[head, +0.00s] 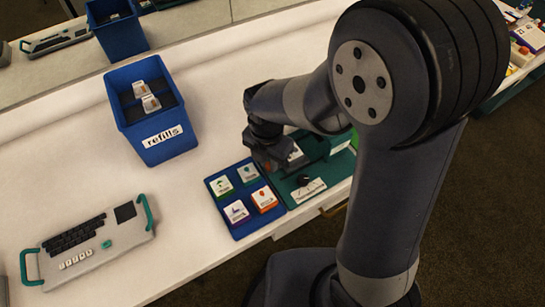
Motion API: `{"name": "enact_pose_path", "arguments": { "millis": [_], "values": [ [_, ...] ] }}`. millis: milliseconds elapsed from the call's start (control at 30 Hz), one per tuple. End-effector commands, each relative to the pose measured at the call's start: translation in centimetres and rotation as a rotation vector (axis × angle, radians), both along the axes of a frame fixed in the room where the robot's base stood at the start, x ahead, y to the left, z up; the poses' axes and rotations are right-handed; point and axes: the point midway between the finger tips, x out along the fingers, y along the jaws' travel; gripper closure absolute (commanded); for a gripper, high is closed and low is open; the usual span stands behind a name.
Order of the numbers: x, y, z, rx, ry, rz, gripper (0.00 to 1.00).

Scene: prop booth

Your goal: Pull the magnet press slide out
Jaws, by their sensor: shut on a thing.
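The magnet press (336,170) is a dark green unit at the table's front edge, partly hidden behind my arm. It has a black knob and a white scale label (308,191) on its near side. My gripper (288,160) is low over the left part of the press, shut on what seems to be the press slide. The fingertips and the gripped part are small and dark, so the exact grip and how far out the slide stands cannot be made out.
A blue tray (226,205) with several picture tiles adjoins the press on the left. A blue refills bin (166,149) stands behind it. A keyboard-like device (95,242) with teal handles lies at the lower left. White tabletop between them is clear.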

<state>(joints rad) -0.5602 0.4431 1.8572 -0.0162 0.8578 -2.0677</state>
Motion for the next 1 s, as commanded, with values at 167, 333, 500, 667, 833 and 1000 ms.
{"name": "enact_pose_path", "arguments": {
  "millis": [167,333,500,667,833,1000],
  "values": [
    [-0.1,0.3,0.1,0.005,0.002,-0.001,0.74],
    [-0.1,0.2,0.0,0.005,0.002,0.000,0.61],
    [-0.1,0.1,0.0,0.003,0.002,0.000,0.60],
    [0.0,0.2,0.6,0.004,0.000,0.000,0.60],
    [0.0,0.2,3.4,0.007,-0.004,0.000,0.60],
    [0.1,0.3,6.9,0.007,-0.004,0.001,0.60]
  ]
}}
